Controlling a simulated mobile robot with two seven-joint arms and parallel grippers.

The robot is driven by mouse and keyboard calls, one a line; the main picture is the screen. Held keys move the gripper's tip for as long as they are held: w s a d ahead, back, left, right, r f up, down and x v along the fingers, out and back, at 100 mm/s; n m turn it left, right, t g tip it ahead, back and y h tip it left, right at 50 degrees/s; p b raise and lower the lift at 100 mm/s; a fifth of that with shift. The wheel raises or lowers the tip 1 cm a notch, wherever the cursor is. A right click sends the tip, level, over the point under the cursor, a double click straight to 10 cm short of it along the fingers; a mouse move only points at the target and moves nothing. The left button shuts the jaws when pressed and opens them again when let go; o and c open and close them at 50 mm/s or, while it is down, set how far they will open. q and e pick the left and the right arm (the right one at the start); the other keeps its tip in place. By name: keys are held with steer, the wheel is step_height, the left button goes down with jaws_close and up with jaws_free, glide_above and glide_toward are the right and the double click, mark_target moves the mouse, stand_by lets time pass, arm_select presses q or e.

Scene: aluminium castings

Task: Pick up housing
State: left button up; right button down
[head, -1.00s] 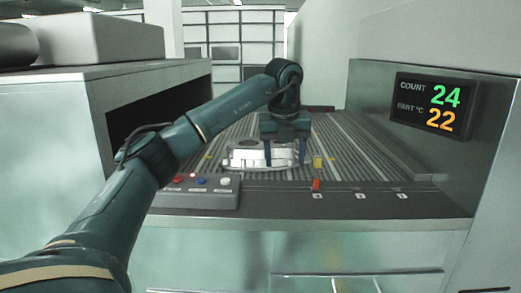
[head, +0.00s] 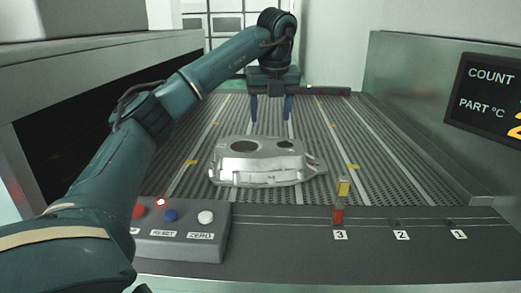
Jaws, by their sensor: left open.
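The housing (head: 262,162) is a silver aluminium casting with round openings in its top. It lies flat on the grey ribbed conveyor bed (head: 400,165), near its front edge, in the middle of the head view. My left gripper (head: 271,115) is open and empty, with its two blue fingers pointing down. It hangs behind and above the housing, apart from it, and the housing is fully in view in front. My right gripper does not show.
A control box (head: 180,240) with red, blue and white buttons stands at the front left. A red and yellow marker (head: 340,200) stands by label 3 on the front ledge. A display (head: 490,100) is on the right wall. The bed right of the housing is clear.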

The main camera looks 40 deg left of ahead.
mark_target(268, 145)
arm_select(q)
steer(key=p+x, duration=0.2)
steer(key=x, duration=1.1)
steer(key=shift+c, duration=0.4)
jaws_close()
stand_by(0.3)
steer(key=shift+w+r, duration=0.1)
steer(key=shift+r, duration=0.05)
